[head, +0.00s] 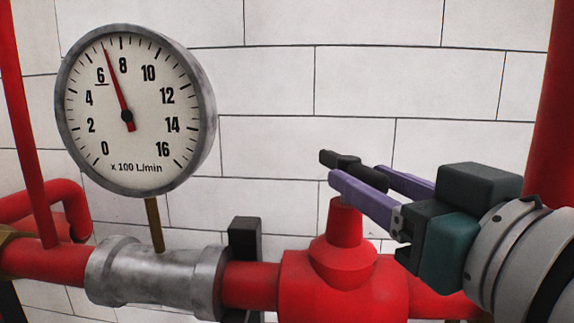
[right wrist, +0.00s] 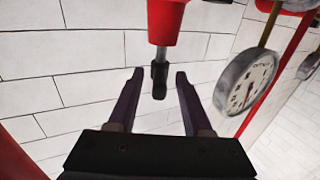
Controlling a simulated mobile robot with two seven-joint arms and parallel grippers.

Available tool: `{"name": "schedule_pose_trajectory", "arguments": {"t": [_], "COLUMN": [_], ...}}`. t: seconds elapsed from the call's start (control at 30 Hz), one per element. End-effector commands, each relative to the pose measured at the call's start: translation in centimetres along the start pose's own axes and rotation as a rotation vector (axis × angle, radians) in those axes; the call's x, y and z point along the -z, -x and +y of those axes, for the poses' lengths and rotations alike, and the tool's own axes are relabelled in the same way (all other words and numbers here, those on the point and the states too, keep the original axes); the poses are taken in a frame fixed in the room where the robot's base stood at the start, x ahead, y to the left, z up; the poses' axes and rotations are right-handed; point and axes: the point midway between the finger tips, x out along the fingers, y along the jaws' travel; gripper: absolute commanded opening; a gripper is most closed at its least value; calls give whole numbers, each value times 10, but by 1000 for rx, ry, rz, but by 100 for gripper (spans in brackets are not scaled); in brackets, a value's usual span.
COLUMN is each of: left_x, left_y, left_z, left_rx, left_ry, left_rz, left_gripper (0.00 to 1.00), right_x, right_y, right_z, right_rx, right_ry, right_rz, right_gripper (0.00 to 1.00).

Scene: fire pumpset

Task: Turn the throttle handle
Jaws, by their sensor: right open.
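The throttle handle (head: 345,160) is a small black bar on top of the red conical valve body (head: 342,250) in the head view. In the right wrist view the handle (right wrist: 159,80) hangs from a grey stem below the red valve end (right wrist: 165,20). My right gripper (head: 358,174) has purple fingers and comes in from the right. It is open, and in the right wrist view the handle shows between its fingertips (right wrist: 159,76), with a visible gap on each side. Part of the handle is hidden behind the near finger in the head view. My left gripper is not in view.
A round flow gauge (head: 140,110) stands at the left on a grey pipe fitting (head: 155,272), its red needle between 6 and 8. Red pipes (head: 250,285) run along the bottom. A black block (head: 245,237) stands behind the pipe. A white brick wall (head: 270,90) lies behind.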

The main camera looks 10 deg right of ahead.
Motion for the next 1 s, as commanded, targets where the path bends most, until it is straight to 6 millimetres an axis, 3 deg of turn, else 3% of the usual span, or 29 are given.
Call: {"name": "schedule_pose_trajectory", "arguments": {"t": [0.1, 0.3, 0.7, 1.0], "left_x": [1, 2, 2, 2], "left_y": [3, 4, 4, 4], "left_z": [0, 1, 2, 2], "left_rx": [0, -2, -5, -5], "left_ry": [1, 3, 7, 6], "left_rz": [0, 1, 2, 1], "left_gripper": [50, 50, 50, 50], "right_x": [2, 0, 0, 0], "right_y": [-22, -48, -58, -57], "right_z": [0, 0, 0, 0], "right_rx": [0, 0, 1, 0], "right_ry": [1, 1, 0, 0], "right_rz": [2, 0, -1, -1], "right_gripper": [50, 50, 50, 18]}}
